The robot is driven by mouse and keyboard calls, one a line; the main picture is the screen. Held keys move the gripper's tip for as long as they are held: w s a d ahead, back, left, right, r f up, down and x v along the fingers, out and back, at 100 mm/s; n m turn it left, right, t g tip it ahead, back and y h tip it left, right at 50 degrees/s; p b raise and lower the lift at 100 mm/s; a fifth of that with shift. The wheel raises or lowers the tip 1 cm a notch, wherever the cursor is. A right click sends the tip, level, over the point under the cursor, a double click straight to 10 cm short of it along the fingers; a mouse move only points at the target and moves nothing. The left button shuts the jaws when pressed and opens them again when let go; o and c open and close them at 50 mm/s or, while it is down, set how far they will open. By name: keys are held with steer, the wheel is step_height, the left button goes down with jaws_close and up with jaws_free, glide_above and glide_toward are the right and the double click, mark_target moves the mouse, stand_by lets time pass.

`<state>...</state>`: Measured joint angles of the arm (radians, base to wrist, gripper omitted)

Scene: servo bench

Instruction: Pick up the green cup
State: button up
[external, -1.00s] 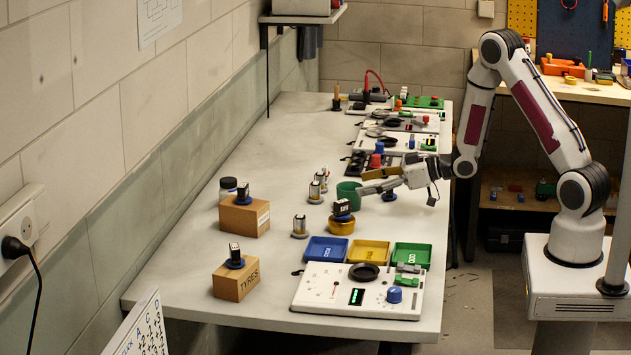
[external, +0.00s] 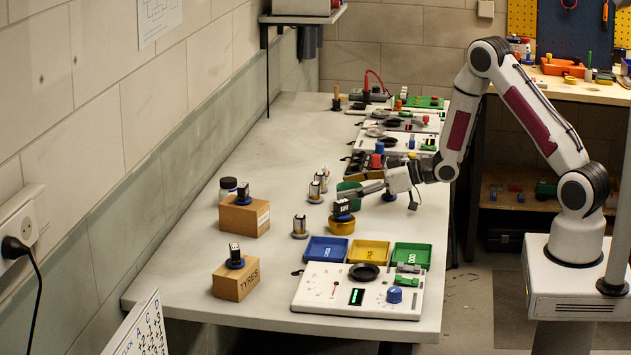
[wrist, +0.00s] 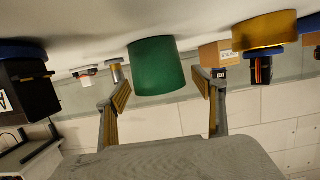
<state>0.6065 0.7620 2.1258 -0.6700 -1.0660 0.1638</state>
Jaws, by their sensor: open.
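The green cup (external: 347,187) stands on the bench, partly hidden by my gripper in the external view. In the wrist view the green cup (wrist: 158,66) shows upside down in the picture, between and beyond my fingertips. My gripper (wrist: 162,92) is open, with one finger on each side of the cup's line and nothing held. In the external view my gripper (external: 362,190) reaches in low from the right, with its fingers at the cup. I cannot tell whether a finger touches it.
A yellow round container (external: 341,225) with a dark block on top stands just in front of the cup. Several small motor-like parts (external: 315,190) stand to the left. Blue (external: 326,249), yellow (external: 368,253) and green (external: 411,256) trays lie nearer.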

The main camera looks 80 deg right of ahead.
steer(key=c, duration=1.2)
steer(key=shift+c, duration=0.2)
steer(key=shift+r, duration=0.1)
step_height(320, 180, up, 10)
stand_by(0.6)
